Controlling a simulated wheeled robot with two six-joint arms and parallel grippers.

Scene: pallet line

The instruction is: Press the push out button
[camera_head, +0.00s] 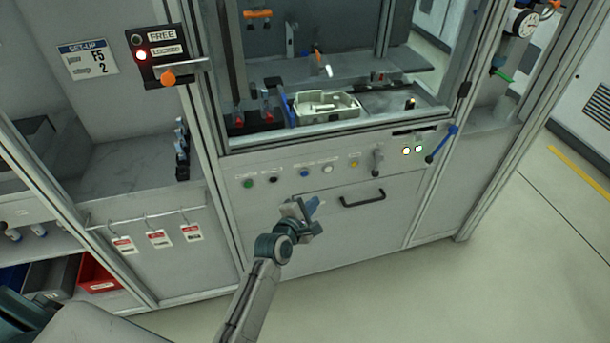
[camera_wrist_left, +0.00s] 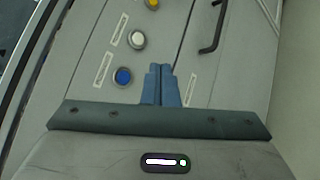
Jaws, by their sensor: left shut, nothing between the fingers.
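A row of round buttons sits on the grey front panel: green (camera_head: 248,183), black (camera_head: 273,179), blue (camera_head: 304,173), white (camera_head: 327,168) and yellow (camera_head: 354,163). Their labels are too small to read, so I cannot tell which is the push out button. My left gripper (camera_head: 313,204) is shut and empty, below the blue and white buttons. In the left wrist view, its blue fingertips (camera_wrist_left: 161,84) appear just right of the blue button (camera_wrist_left: 123,76). The white button (camera_wrist_left: 137,39) and yellow button (camera_wrist_left: 152,4) are farther up. No contact is visible. My right gripper is not in view.
A black drawer handle (camera_head: 363,198) is right of the gripper; it also shows in the left wrist view (camera_wrist_left: 213,28). A grey knob (camera_head: 376,161), two lit buttons (camera_head: 412,150) and a blue lever (camera_head: 441,145) lie farther right. A beige tray (camera_head: 326,106) stands inside the machine.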

